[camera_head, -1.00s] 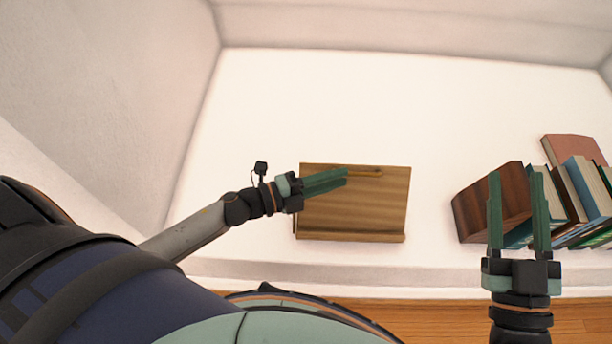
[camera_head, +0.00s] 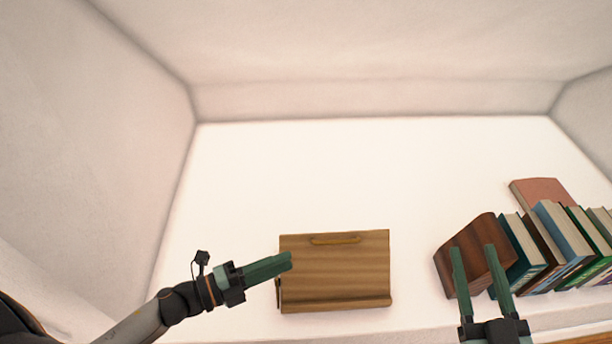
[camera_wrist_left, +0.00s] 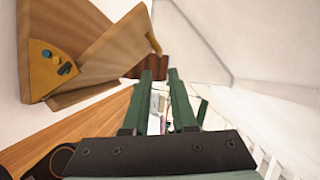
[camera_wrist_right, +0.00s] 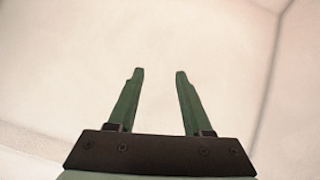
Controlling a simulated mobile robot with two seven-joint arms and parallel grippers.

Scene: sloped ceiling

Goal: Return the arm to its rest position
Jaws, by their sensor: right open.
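My left gripper (camera_head: 287,258) is at the lower left in the head view, its fingers pointing right, the tips beside or over the left edge of a wooden stand (camera_head: 335,265). I cannot tell whether they touch it. In the left wrist view its fingers (camera_wrist_left: 160,76) are parted with nothing between them. My right gripper (camera_head: 473,249) is at the lower right in the head view, pointing up the picture, its tips in front of a dark wooden bookend (camera_head: 458,268). In the right wrist view its fingers (camera_wrist_right: 160,74) are open and empty against a pale surface.
Several books (camera_head: 553,240) lean in a row beside the bookend, with a reddish book (camera_head: 541,194) behind them. The white surface (camera_head: 330,180) is clear behind the stand. Pale walls, one at the left (camera_head: 110,130), close in the sides and back.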

